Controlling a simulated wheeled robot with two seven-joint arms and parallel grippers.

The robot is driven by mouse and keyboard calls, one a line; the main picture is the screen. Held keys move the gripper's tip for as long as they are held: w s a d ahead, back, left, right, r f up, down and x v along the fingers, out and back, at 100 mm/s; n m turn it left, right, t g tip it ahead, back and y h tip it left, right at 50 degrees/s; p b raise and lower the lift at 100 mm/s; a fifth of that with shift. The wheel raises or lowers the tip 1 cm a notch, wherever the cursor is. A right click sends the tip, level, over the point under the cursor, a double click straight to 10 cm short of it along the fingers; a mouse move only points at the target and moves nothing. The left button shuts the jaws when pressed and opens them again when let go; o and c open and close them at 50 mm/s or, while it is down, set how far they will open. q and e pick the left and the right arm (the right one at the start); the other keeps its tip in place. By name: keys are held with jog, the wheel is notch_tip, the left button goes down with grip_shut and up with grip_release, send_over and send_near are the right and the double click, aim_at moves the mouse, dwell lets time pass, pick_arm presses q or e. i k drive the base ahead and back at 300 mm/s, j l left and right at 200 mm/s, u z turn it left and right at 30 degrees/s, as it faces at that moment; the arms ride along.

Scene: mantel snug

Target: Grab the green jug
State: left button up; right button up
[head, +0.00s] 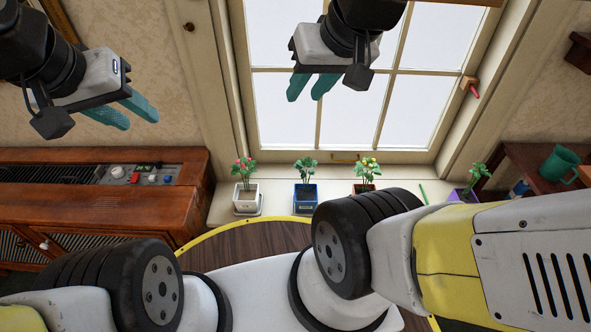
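The green jug (560,164) stands on a dark wooden shelf (532,168) at the far right of the head view. Its handle is on its right side, near the picture's edge. My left gripper (136,119) is at the upper left, with its teal fingers apart and nothing between them. My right gripper (308,92) is at the top middle in front of the window, also with its fingers apart and empty. Both grippers are far to the left of the jug and touch nothing.
Potted plants line the sill: a white pot (247,197), a blue pot (305,195) and a purple pot (463,196) beside the shelf. A wooden cabinet (90,205) stands at left. A round table with a yellow rim (205,237) lies below. My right arm covers the lower right.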

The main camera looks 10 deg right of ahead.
aim_at(561, 161)
jog(key=z, duration=1.4)
